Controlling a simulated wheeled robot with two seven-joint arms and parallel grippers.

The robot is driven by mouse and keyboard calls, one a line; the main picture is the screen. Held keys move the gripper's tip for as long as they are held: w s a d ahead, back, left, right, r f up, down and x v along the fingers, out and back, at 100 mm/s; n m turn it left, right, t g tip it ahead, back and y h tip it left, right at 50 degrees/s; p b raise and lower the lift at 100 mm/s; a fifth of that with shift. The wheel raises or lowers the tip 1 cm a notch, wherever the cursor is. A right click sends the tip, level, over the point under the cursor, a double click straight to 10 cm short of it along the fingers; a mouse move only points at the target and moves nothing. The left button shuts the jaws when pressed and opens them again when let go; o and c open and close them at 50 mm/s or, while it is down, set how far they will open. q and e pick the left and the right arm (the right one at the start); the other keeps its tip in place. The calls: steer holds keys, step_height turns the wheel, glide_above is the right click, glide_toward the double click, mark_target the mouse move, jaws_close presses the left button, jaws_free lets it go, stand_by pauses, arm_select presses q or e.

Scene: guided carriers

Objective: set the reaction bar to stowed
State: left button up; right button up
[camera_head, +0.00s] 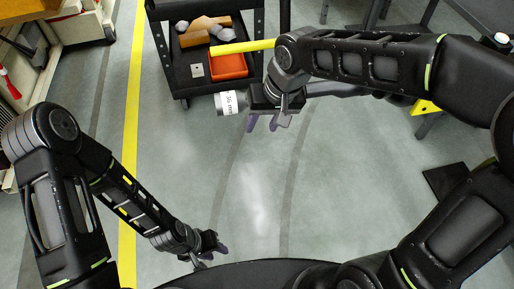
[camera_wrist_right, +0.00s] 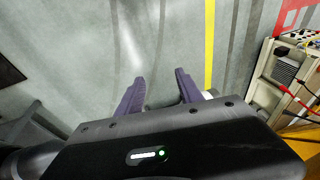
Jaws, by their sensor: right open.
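A yellow bar (camera_head: 241,47), which appears to be the reaction bar, runs level out to the left from behind my right wrist. Its right end is hidden by the wrist. A grey cylinder with a white "36 mm" label (camera_head: 231,103) sits just left of my right gripper; whether they touch I cannot tell. My right gripper (camera_head: 262,124) is open, below the bar's right end. In the right wrist view its two purple fingers (camera_wrist_right: 159,76) are spread, with floor showing between their tips. My left gripper (camera_head: 218,250) hangs low at the bottom, apart from the bar; its finger gap is unclear.
A black cart (camera_head: 168,68) stands behind the bar, with an orange-red bin (camera_head: 228,66) and several loose parts on it. Shelving (camera_wrist_right: 290,80) with red cables stands at the right of the wrist view. The grey floor (camera_head: 165,165) in the middle is clear.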

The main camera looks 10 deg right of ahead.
step_height(320, 180, down, 9)
steer(key=a+y+b, duration=0.1)
steer(key=shift+s+a+r+g, duration=0.15)
steer(key=shift+a+g, duration=0.1)
steer(key=shift+g, duration=0.05)
steer(key=shift+c, duration=0.3)
